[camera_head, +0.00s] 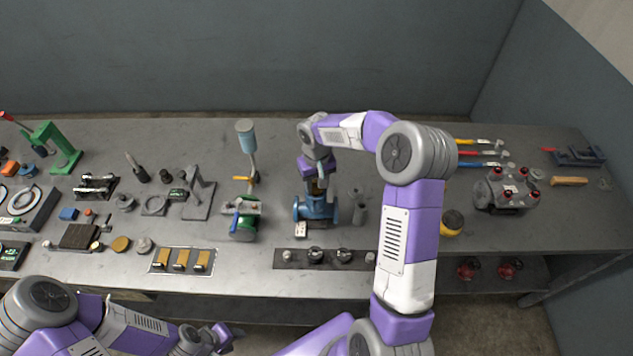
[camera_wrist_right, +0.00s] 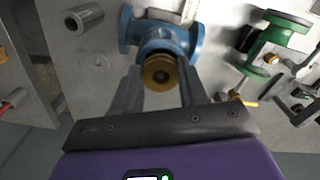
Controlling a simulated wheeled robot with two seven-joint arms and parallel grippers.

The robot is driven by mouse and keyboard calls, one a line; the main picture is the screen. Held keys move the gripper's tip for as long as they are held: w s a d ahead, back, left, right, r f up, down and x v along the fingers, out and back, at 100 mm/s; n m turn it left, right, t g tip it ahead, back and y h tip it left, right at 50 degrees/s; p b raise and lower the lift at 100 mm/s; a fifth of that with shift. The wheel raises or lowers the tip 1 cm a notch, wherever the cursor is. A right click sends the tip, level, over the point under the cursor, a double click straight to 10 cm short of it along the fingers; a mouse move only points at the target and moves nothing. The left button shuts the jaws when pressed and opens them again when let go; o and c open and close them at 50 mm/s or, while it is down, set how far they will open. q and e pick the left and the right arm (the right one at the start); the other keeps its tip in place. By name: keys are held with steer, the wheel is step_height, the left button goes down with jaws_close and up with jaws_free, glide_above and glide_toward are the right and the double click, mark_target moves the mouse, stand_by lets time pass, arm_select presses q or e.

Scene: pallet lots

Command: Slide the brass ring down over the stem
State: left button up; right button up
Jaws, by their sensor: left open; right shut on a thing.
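The brass ring (camera_wrist_right: 160,73) sits between the fingers of my right gripper (camera_wrist_right: 158,88), which is shut on it. The blue valve body (camera_wrist_right: 182,38) lies just beyond the ring in the right wrist view. In the head view my right gripper (camera_head: 319,186) points down over the blue valve (camera_head: 316,209). The ring overlaps the middle of the valve in the wrist view. The stem is not clearly visible, and I cannot tell whether the ring is around it. My left gripper (camera_head: 229,334) is open and empty in front of the bench, low in the head view.
A green valve (camera_head: 243,228) stands left of the blue one. Grey cylinders (camera_head: 360,208) stand close on its right. A dark strip with knobs (camera_head: 300,258) and a tray with brass blocks (camera_head: 160,265) lie along the front edge.

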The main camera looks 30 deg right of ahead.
steer(key=shift+f, duration=0.35)
steer(key=o, duration=1.6)
steer(key=shift+c, duration=0.2)
steer(key=shift+r+p, duration=2.2)
steer(key=shift+r, duration=1.4)
steer(key=shift+f, duration=0.1)
